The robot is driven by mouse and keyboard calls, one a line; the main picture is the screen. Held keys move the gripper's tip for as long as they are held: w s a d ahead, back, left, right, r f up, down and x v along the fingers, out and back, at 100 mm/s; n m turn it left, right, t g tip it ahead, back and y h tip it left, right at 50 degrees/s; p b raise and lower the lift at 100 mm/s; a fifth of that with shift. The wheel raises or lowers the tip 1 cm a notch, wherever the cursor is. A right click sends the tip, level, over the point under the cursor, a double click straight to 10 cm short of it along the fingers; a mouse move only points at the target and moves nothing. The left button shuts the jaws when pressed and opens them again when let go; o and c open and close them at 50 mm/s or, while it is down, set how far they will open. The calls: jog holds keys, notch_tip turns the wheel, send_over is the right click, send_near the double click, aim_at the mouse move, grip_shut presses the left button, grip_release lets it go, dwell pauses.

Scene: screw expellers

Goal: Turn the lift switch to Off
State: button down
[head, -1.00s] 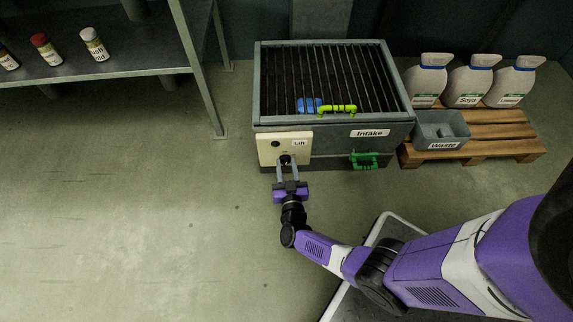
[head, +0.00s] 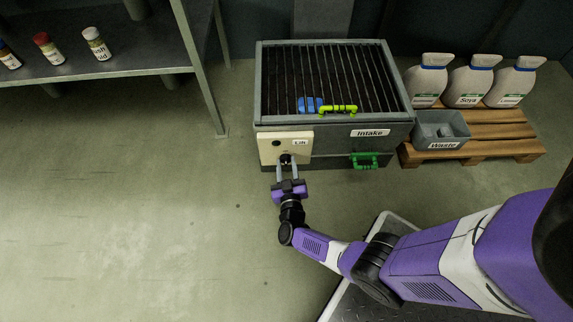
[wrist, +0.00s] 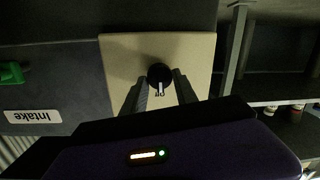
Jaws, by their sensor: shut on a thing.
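The lift switch is a black round knob (head: 286,159) on a cream panel (head: 265,150) marked "Lift", low on the front left of the intake box. In the wrist view the knob (wrist: 158,72) shows dark against the cream panel (wrist: 190,50), with a small pale mark at its lower edge. My gripper (head: 287,170) is at the panel, its two fingers on either side of the knob. The wrist view also shows my gripper (wrist: 160,88) shut on the knob. The switch's position lettering is too small to read.
The intake box (head: 383,124) has a barred top with a yellow-green handle (head: 338,111) and a blue item (head: 309,105). A green handle (head: 364,160) is to the panel's right. A waste bin (head: 440,131) and several jugs stand on a pallet (head: 500,145). Floor at left is clear.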

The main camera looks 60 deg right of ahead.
jog(key=c, duration=1)
grip_release()
jog(key=shift+o, duration=0.2)
jog(key=p+v, duration=0.2)
jog(key=v, duration=0.5)
jog(key=shift+s+a, duration=0.3)
jog(key=shift+a, duration=0.05)
